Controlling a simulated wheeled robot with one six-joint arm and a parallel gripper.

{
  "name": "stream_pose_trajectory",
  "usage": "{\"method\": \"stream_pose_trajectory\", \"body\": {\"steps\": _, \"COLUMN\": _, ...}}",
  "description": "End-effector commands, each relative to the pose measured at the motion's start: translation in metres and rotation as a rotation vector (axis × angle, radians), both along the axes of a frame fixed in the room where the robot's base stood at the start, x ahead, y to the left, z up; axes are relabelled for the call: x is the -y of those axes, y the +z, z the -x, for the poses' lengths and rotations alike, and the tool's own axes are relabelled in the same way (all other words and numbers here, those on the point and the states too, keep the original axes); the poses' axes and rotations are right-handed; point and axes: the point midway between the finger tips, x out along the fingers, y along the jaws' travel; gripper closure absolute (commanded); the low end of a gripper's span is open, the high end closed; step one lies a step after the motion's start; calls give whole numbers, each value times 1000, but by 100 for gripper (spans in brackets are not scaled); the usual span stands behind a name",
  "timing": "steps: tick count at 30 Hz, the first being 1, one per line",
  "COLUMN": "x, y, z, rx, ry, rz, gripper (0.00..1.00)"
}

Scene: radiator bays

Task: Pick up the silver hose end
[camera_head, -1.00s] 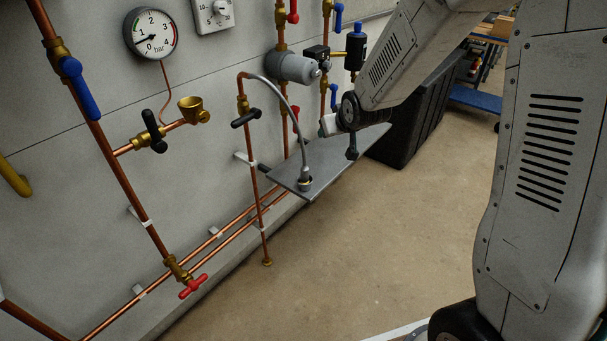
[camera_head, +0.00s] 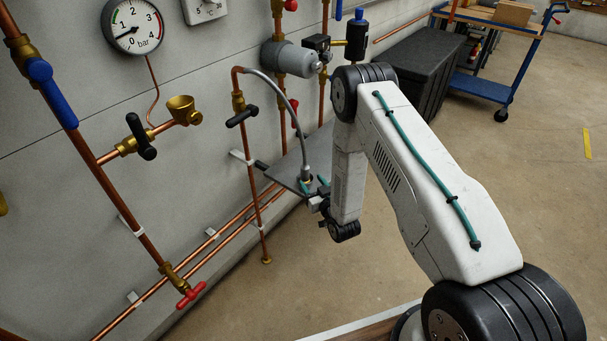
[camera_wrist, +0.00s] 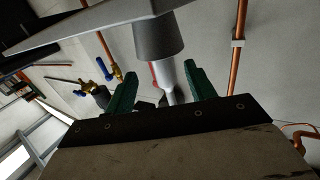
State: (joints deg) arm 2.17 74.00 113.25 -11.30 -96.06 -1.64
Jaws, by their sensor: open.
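The silver hose end (camera_head: 306,177) stands at the grey shelf, at the bottom of a grey hose (camera_head: 290,103) that arches down from a copper pipe. My gripper (camera_head: 315,185) is at the shelf with its teal fingers beside the hose end, partly hidden by my wrist. In the wrist view, my gripper (camera_wrist: 160,72) is open, one green finger each side. A silver shaft (camera_wrist: 168,76) shows between them, joined to a wider grey collar (camera_wrist: 158,38) beyond the fingertips. I cannot tell whether either finger touches it.
The grey shelf (camera_head: 285,172) sticks out from the wall and crosses the top of the wrist view (camera_wrist: 95,25). A black valve handle (camera_head: 242,117) and copper pipes stand just left. A black chest (camera_head: 425,70) and a blue trolley (camera_head: 485,84) are behind. Floor at right is open.

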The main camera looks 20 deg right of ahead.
Motion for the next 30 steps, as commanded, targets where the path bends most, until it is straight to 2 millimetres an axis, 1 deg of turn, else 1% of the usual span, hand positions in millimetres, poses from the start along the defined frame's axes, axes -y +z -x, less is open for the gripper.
{"method": "stream_pose_trajectory", "body": {"steps": 2, "x": 0, "y": -5, "z": 3, "rx": 12, "ry": -1, "rz": -4, "gripper": 45}}
{"method": "stream_pose_trajectory", "body": {"steps": 5, "x": 1, "y": -6, "z": -1, "rx": 20, "ry": -1, "rz": -6, "gripper": 45}}
{"method": "stream_pose_trajectory", "body": {"steps": 11, "x": -2, "y": -5, "z": -23, "rx": 20, "ry": -2, "rz": -5, "gripper": 45}}
{"method": "stream_pose_trajectory", "body": {"steps": 18, "x": -12, "y": -3, "z": -57, "rx": 21, "ry": -2, "rz": -6, "gripper": 45}}
{"method": "stream_pose_trajectory", "body": {"steps": 21, "x": -14, "y": -4, "z": -67, "rx": 19, "ry": -1, "rz": -6, "gripper": 45}}
{"method": "stream_pose_trajectory", "body": {"steps": 24, "x": -16, "y": -4, "z": -71, "rx": 18, "ry": 0, "rz": -6, "gripper": 45}}
{"method": "stream_pose_trajectory", "body": {"steps": 29, "x": -17, "y": -4, "z": -71, "rx": 17, "ry": 1, "rz": -6, "gripper": 45}}
{"method": "stream_pose_trajectory", "body": {"steps": 30, "x": -17, "y": -4, "z": -71, "rx": 17, "ry": 1, "rz": -6, "gripper": 48}}
